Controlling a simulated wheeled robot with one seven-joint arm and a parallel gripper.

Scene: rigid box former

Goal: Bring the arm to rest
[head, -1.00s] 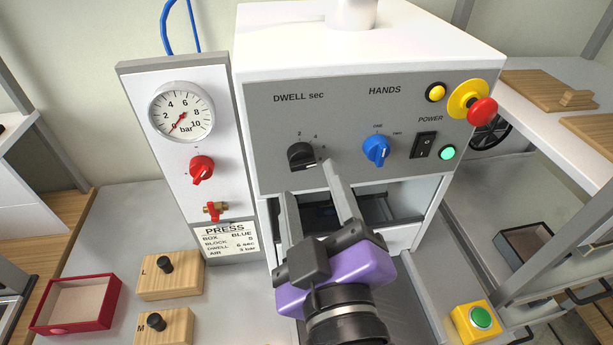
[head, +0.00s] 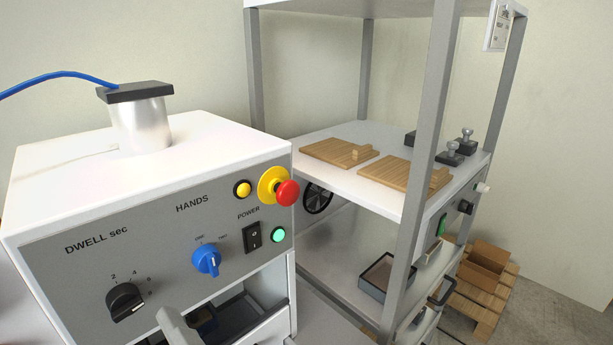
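My gripper is mostly out of the head view. A pale grey finger-like part of it (head: 178,330) shows at the bottom edge, in front of the press opening. Its fingertips and any gap between them cannot be made out. The press (head: 60,225) stands at the left, with a black dwell knob (head: 125,301), a blue hands selector (head: 206,259), a black power switch (head: 252,236) and a lit green lamp (head: 278,235).
A red emergency stop (head: 286,192) juts from the press's right side. A shelf rack (head: 400,200) stands to the right with wooden boards (head: 340,152) and a grey tray (head: 388,276). A cardboard box (head: 485,262) sits on a pallet (head: 478,305). Floor (head: 560,310) shows bottom right.

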